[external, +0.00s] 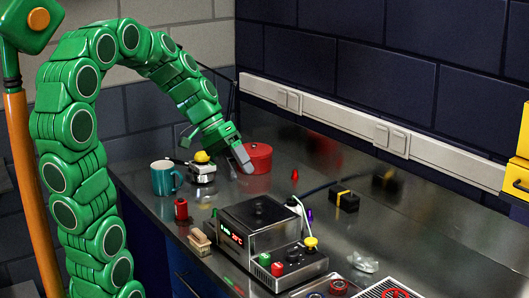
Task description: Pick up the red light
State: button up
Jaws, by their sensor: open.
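I cannot tell for sure which thing is the red light. A small upright red piece (295,175) stands on the metal bench right of the red round pot. A short red cylinder with a dark top (181,209) stands near the bench's left edge, in front of the teal mug. My gripper (216,158) is open and points down over the back left of the bench. One grey finger overlaps the pot in the picture; whether they touch is unclear. Its jaws appear empty, with both candidates apart from them.
The red pot (260,154), teal mug (164,180) and a small device with a yellow top (202,171) are near my gripper. A metal box with a display (258,232) fills the front middle. A black block with a yellow band (344,201) lies right. A brush (199,241) is at the front-left edge.

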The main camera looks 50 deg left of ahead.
jog(key=a+f+n+t+h, duration=0.1)
jog(key=a+f+n+h, duration=0.1)
jog(key=a+f+n, duration=0.45)
jog(key=n+t+h, duration=0.1)
jog(key=n+t, duration=0.4)
jog(key=n, duration=1.3)
send_near(180, 201)
jog(key=w+f, duration=0.2)
jog(key=shift+d+f, duration=0.3)
jog(key=shift+d, duration=0.1)
jog(key=shift+s+a+f+t, duration=0.1)
jog(key=shift+a+f+t, duration=0.05)
jog(key=shift+t, duration=0.15)
jog(key=shift+x, duration=3.85)
jog(key=shift+s, duration=0.1)
jog(key=c, duration=1.1)
